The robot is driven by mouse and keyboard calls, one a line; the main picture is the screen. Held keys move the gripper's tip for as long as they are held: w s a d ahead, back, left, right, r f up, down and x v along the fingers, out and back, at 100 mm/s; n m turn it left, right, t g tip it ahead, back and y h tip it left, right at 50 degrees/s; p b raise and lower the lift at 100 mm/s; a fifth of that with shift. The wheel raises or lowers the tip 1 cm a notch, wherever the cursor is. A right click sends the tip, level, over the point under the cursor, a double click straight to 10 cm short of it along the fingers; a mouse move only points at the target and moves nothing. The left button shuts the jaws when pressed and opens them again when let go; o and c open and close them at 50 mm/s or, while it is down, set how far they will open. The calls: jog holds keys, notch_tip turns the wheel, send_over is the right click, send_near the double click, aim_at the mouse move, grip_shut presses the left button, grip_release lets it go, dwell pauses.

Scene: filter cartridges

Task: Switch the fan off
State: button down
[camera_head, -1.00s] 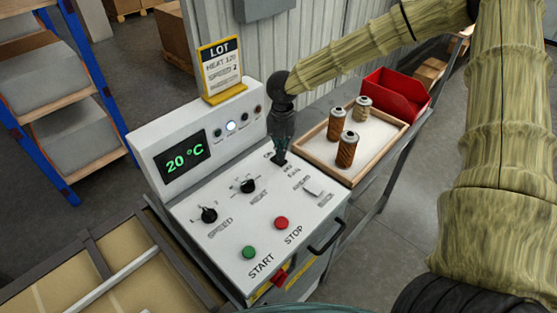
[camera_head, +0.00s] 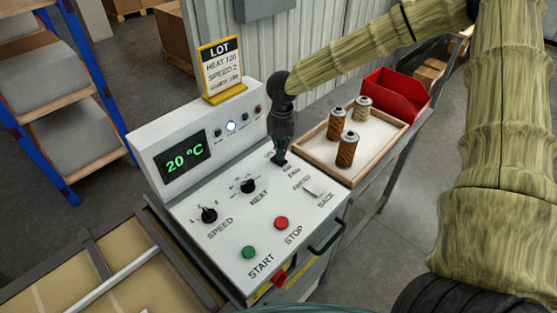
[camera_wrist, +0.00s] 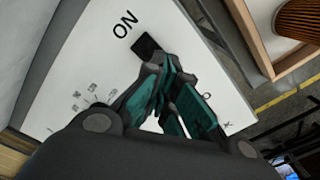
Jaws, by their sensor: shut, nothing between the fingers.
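The fan switch (camera_wrist: 146,44) is a black rocker or lever on the white control panel (camera_head: 195,246), beside the printed "ON" and "FAN" labels. My gripper (camera_head: 280,157) is shut and empty, pointing down with its tips at the switch, touching it or just above it. In the wrist view the teal fingers (camera_wrist: 160,80) come together right at the switch and cover part of it. The switch's position cannot be told.
The panel also carries a speed knob (camera_head: 209,215), a heat knob (camera_head: 248,186), a green START button (camera_head: 249,252) and a red STOP button (camera_head: 281,223). A display (camera_head: 182,158) reads 20 °C. A wooden tray (camera_head: 352,181) with several cartridges and a red bin (camera_head: 398,94) stand at right.

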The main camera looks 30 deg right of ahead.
jog(key=shift+f+b, duration=0.55)
jog(key=shift+f, duration=0.95)
dwell(1.2)
jog(key=shift+r, duration=0.15)
jog(key=shift+r+p, duration=2.95)
jog(key=shift+r, duration=0.45)
